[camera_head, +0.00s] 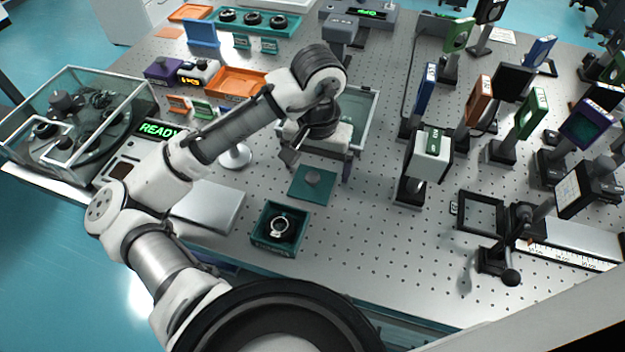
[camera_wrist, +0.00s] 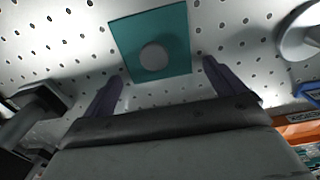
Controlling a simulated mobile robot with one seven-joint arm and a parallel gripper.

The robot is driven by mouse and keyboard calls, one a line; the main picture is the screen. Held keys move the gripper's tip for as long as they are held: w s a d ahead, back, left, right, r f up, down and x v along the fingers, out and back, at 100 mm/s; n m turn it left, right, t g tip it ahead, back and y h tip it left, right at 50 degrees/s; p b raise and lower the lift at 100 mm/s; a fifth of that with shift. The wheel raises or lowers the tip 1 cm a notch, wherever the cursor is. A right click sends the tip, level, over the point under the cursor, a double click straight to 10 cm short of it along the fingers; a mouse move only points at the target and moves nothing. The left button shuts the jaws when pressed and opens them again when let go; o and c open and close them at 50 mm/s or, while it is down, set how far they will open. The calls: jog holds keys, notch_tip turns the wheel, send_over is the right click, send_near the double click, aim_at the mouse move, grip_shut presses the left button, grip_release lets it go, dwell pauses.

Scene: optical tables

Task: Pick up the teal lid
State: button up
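The teal lid (camera_head: 312,182) is a flat square plate with a round grey knob in its middle. It lies on the perforated table, just behind an open teal box (camera_head: 279,228) that holds a ring-shaped part. In the wrist view the lid (camera_wrist: 173,27) is at the top centre, with its knob (camera_wrist: 154,57) toward its lower edge. My gripper (camera_wrist: 158,78) is open and empty. Its two purple fingers stand apart on either side below the lid, and neither visibly touches it. In the head view my gripper (camera_head: 318,160) hangs above and behind the lid.
A glass-walled tray (camera_head: 367,107) stands behind my gripper. A silver flat plate (camera_head: 208,205) lies left of the teal box. Several optical mounts on posts, including a white-headed one (camera_head: 432,148), stand to the right. Bare table lies right of the lid.

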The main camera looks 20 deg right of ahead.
jog(key=c, duration=0.9)
jog(key=shift+c, duration=0.2)
